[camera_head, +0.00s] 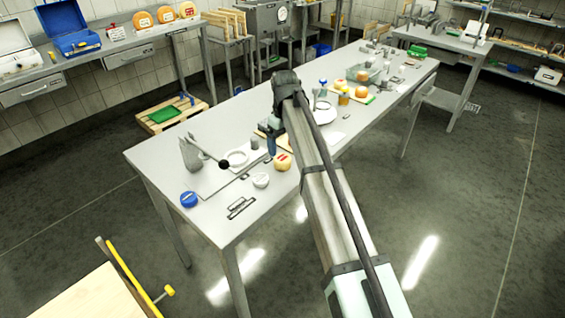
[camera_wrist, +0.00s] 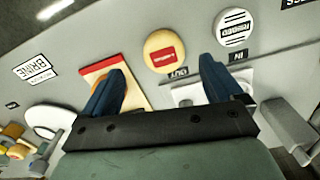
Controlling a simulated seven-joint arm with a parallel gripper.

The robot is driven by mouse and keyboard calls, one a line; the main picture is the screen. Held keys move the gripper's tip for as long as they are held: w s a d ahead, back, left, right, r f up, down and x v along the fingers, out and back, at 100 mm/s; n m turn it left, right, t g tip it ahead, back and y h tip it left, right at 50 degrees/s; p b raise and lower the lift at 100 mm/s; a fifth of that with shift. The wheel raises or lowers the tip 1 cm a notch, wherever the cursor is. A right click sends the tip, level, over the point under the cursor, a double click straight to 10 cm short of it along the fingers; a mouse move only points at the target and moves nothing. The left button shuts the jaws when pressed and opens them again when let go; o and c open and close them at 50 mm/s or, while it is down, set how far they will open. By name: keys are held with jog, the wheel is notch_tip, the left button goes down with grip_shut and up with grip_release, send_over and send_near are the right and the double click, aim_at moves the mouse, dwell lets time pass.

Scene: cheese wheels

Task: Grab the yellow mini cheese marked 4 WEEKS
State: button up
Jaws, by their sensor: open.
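A round yellow mini cheese with a red label (camera_wrist: 164,41) lies on the grey table in the wrist view, and it also shows in the head view (camera_head: 283,161). Its label is too blurred to read. My gripper (camera_wrist: 161,65) is open, with its two blue fingers apart and nothing seen between them. In the head view my gripper (camera_head: 272,141) hangs over the table, just left of and behind this cheese. An orange round piece (camera_wrist: 117,76) on a red-edged board is partly hidden behind the left finger.
A white mini cheese with a black label (camera_wrist: 234,27) sits close beside the yellow one. A blue round piece (camera_head: 189,200) stands near the table's front left corner. More yellow rounds (camera_head: 361,91) lie farther back.

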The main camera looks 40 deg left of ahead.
aim_at(283, 157)
jog(key=shift+s+a+f, duration=0.1)
jog(key=shift+f, duration=1.4)
jog(key=shift+s+a+f, duration=0.1)
jog(key=shift+f, duration=1.4)
jog(key=shift+c, duration=0.3)
jog(key=c, duration=1.1)
jog(key=shift+r, duration=0.1)
jog(key=shift+c, duration=0.2)
